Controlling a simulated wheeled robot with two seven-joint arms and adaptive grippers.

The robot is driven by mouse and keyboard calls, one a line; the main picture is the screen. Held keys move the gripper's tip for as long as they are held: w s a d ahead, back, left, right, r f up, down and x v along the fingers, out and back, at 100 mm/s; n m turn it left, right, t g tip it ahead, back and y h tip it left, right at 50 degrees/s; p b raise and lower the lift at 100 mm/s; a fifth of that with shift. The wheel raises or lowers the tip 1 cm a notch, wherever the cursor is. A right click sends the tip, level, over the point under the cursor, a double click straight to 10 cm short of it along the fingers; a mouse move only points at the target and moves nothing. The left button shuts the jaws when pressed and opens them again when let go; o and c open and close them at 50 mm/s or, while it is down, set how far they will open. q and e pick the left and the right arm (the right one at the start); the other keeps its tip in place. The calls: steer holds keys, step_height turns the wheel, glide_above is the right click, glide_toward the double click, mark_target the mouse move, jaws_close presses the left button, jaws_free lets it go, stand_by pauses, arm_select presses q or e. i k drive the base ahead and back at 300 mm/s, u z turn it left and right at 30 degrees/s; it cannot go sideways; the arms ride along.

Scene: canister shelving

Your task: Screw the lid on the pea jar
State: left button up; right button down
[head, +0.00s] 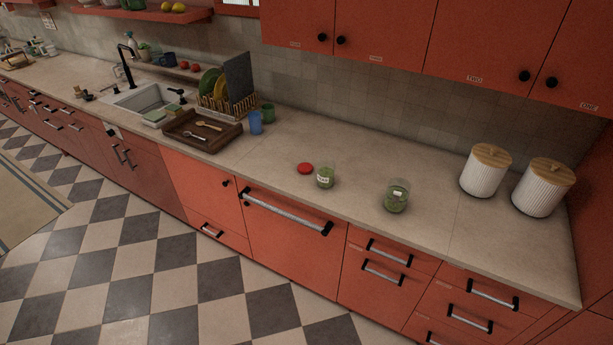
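A small glass jar with green contents and a white label (325,178) stands upright on the counter, with no lid on it. A second, slightly taller glass jar with green contents (396,197) stands upright to its right, also with a label and no red lid on it. I cannot read which label names peas. A round red lid (305,168) lies flat on the counter just left of the first jar, apart from it. Neither of my grippers shows in the head view.
Two white ribbed canisters with wooden lids, one (485,171) left of the other (541,188), stand at the counter's right end. A wooden tray with utensils (203,143), cups and a dish rack are left. The counter (350,225) around the jars is clear; red cabinets (480,45) hang above.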

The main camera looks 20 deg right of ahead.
mark_target(327, 163)
steer(key=u, duration=0.1)
steer(key=i, duration=1.55)
steer(key=z, duration=1.2)
steer(key=i, duration=0.5)
steer(key=z, duration=0.6)
